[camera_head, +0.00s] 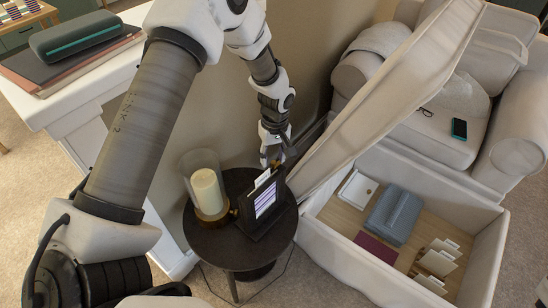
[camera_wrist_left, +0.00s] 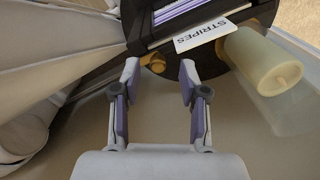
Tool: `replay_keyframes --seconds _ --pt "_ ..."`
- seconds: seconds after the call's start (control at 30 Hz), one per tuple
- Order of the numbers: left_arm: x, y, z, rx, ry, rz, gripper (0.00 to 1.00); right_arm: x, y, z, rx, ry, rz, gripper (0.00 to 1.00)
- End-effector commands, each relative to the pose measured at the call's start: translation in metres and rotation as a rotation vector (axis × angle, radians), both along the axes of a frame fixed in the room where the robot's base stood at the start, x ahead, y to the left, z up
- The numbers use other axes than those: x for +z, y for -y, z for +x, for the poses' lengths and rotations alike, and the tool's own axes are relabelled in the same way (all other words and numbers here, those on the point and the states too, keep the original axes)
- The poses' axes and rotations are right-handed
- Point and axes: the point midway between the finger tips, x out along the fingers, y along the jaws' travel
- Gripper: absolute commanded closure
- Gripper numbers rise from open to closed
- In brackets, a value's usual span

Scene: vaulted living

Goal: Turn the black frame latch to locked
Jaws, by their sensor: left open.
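The black frame (camera_head: 262,210) stands upright on a small round dark table. A striped purple and white sheet shows in its front, and a white card (camera_wrist_left: 212,36) reading "STRIPES" sticks out at its edge. A small brass-coloured piece (camera_wrist_left: 153,64) shows by the frame between my fingertips in the left wrist view. It may be the latch; I cannot tell its setting. My left gripper (camera_head: 273,157) is just above and behind the frame. In the left wrist view the gripper (camera_wrist_left: 159,74) is open, with nothing between its fingers. My right gripper is out of view.
A candle (camera_head: 208,192) in a glass holder stands left of the frame on the round table (camera_head: 239,260). A large open box (camera_head: 324,251) with its lid raised stands close on the right, holding several items. A white desk (camera_head: 47,108) is at the left.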

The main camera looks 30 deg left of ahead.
Motion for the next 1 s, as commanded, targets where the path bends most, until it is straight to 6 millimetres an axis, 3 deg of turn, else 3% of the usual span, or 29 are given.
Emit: replay_keyframes --seconds 0.1,0.33,0.4,0.47,1.0 --pt "-0.0105 -0.0001 -0.0001 -0.001 0.001 0.001 0.57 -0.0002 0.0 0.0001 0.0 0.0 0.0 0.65" --pt "-0.0121 0.0 -0.0002 -0.002 0.001 0.0 0.57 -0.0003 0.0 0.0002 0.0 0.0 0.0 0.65" --pt "-0.0121 0.0001 -0.0003 -0.002 0.001 0.0 0.81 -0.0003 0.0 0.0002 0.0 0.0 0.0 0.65" --pt "-0.0121 0.0001 -0.0003 -0.002 0.001 0.0 1.0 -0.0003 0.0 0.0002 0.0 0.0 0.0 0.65" --pt "-0.0114 0.0004 -0.0011 -0.067 -0.001 0.0 1.0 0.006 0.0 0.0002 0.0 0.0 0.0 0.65"
